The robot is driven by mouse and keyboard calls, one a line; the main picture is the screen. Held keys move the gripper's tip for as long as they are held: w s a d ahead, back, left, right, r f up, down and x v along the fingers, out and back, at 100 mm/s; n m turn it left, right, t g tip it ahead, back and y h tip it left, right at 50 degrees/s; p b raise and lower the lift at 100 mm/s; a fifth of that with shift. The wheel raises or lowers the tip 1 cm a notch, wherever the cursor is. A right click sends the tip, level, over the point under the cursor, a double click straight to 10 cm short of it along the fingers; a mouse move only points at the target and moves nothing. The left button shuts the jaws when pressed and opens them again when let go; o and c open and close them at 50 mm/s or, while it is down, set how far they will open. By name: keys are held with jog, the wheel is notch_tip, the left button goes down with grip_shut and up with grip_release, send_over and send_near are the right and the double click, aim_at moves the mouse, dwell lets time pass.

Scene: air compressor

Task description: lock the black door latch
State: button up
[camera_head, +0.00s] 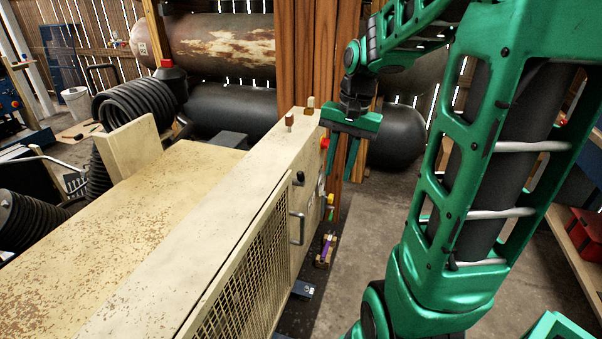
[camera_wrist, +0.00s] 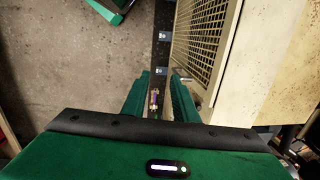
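The black door latch (camera_head: 299,178) is a small dark knob on the side of the cream compressor cabinet (camera_head: 190,228), above the grey door handle (camera_head: 297,228) and by the top corner of the mesh door (camera_head: 245,285). The mesh door looks closed. I cannot make out the latch in the wrist view. My green gripper (camera_head: 340,170) points down beyond the cabinet's far end, to the right of the latch and apart from it. In the wrist view my gripper (camera_wrist: 161,95) has its two fingers apart, with nothing held between them.
A red button (camera_head: 324,143) and coloured valve parts (camera_head: 330,205) sit on the cabinet's side near my gripper. Wooden posts (camera_head: 310,55) and dark tanks (camera_head: 225,105) stand behind. The concrete floor (camera_head: 385,215) right of the cabinet is mostly clear.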

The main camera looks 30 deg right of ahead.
aim_at(301, 178)
jog(key=w+d+f+m+t+y, duration=0.1)
jog(key=w+d+m+y, duration=0.15)
jog(key=w, duration=0.55)
jog(key=w+d+f+m+y, duration=0.1)
jog(key=w+d+f+m, duration=0.2)
jog(key=w, duration=0.5)
jog(key=x, duration=0.6)
jog(key=w+x, duration=0.1)
jog(key=x, duration=0.2)
jog(key=shift+f, duration=0.2)
grip_shut()
